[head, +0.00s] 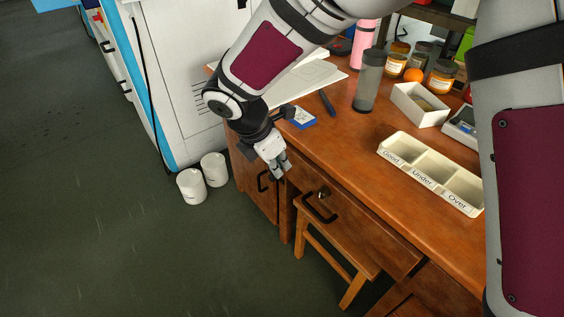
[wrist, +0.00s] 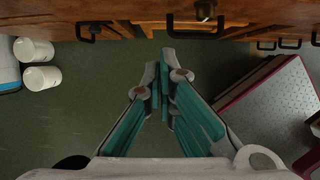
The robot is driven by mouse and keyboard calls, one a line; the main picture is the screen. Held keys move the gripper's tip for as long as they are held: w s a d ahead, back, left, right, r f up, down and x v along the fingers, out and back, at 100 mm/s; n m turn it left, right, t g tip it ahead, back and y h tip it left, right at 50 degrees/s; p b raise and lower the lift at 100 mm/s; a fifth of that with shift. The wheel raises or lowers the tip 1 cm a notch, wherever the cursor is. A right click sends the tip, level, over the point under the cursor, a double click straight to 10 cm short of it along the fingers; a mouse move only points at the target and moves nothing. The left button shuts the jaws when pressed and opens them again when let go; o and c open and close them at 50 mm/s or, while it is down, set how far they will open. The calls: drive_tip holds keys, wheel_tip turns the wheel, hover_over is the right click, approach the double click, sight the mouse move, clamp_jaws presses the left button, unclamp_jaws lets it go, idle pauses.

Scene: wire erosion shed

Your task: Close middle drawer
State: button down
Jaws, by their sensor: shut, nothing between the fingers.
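The wooden desk (head: 350,165) has a middle drawer (head: 365,222) with a dark bar handle (head: 320,209) and a small lock above it. Its front seems to stand slightly proud of the desk at the right end, but I cannot tell how far it is out. In the wrist view the middle drawer's handle (wrist: 195,32) shows at the top, beyond my fingers. My gripper (head: 281,172) is shut and empty, pointing down in front of the desk, left of that handle and near the left cabinet handle (head: 263,182). The fingers (wrist: 159,72) also show shut in the wrist view.
A wooden stool (head: 340,248) stands under the middle drawer. Two white cups (head: 191,186) (head: 215,169) are on the floor at left, beside a white machine (head: 180,70). A labelled tray (head: 430,172), jars and a bottle (head: 369,82) stand on the desktop.

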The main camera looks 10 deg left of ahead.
sight(310, 172)
drive_tip(key=shift+w+d+f+b, duration=0.45)
drive_tip(key=shift+w+d+f, duration=0.35)
drive_tip(key=shift+f, duration=0.3)
drive_tip(key=shift+w+d+f+b, duration=0.4)
drive_tip(key=shift+w+d+f, duration=0.15)
drive_tip(key=shift+w+f, duration=0.45)
drive_tip(key=shift+w+d+f+b, duration=0.45)
drive_tip(key=shift+w+d+f, duration=0.3)
drive_tip(key=shift+f, duration=0.4)
drive_tip(key=shift+w+d+p, duration=0.55)
drive_tip(key=shift+w+d, duration=0.15)
drive_tip(key=shift+w, duration=0.3)
drive_tip(key=shift+d, duration=0.1)
